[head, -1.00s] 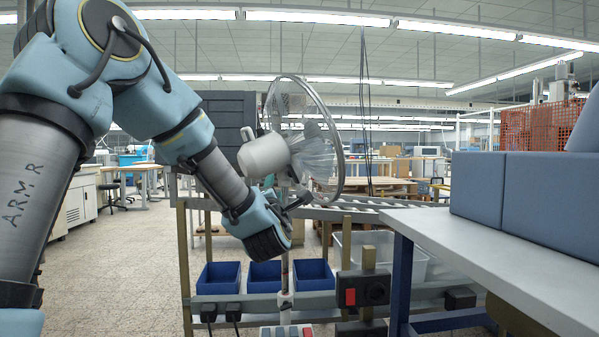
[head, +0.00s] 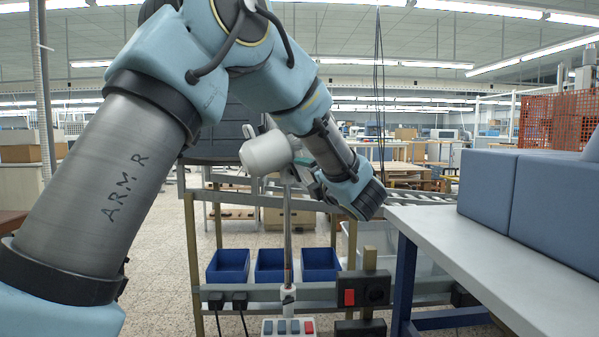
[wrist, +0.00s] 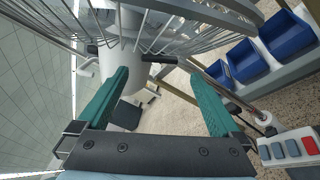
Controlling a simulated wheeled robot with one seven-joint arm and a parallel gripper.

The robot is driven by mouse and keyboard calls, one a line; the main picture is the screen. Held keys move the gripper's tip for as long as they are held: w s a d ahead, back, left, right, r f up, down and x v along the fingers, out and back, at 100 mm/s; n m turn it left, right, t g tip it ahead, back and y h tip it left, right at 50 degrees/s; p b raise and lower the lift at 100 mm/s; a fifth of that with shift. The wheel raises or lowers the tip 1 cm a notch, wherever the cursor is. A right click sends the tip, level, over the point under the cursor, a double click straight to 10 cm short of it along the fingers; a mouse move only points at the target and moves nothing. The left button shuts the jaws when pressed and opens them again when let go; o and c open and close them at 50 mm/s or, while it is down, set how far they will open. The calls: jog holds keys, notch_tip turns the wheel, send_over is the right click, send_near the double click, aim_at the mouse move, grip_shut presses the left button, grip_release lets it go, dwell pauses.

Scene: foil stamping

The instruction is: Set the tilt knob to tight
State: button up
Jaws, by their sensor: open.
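A standing fan is in the head view, with its white motor housing (head: 266,152) left of my forearm and its pole (head: 288,235) below. My arm hides most of the guard. In the wrist view the white housing (wrist: 118,50) and the wire guard (wrist: 180,12) are close ahead. A small black bar-shaped part (wrist: 159,58) by the housing looks like the tilt knob; its setting cannot be read. My gripper (wrist: 159,78) is open, its two teal fingers apart and nothing between them. In the head view my gripper (head: 318,183) is right of the pole, partly hidden.
Several blue bins (head: 270,265) sit in a rack behind the pole. The fan's base with coloured buttons (head: 288,327) is at the bottom. A grey table (head: 470,235) with blue blocks (head: 515,195) stands at the right.

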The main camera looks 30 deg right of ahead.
aim_at(296, 173)
jog(key=w+p, duration=0.1)
jog(key=w, duration=0.5)
jog(key=shift+w+d, duration=0.15)
jog(key=shift+d, duration=0.05)
jog(key=c, duration=1.2)
jog(key=shift+m, duration=0.8)
jog(key=shift+c, duration=0.2)
jog(key=o, duration=1.2)
jog(key=shift+o, duration=0.2)
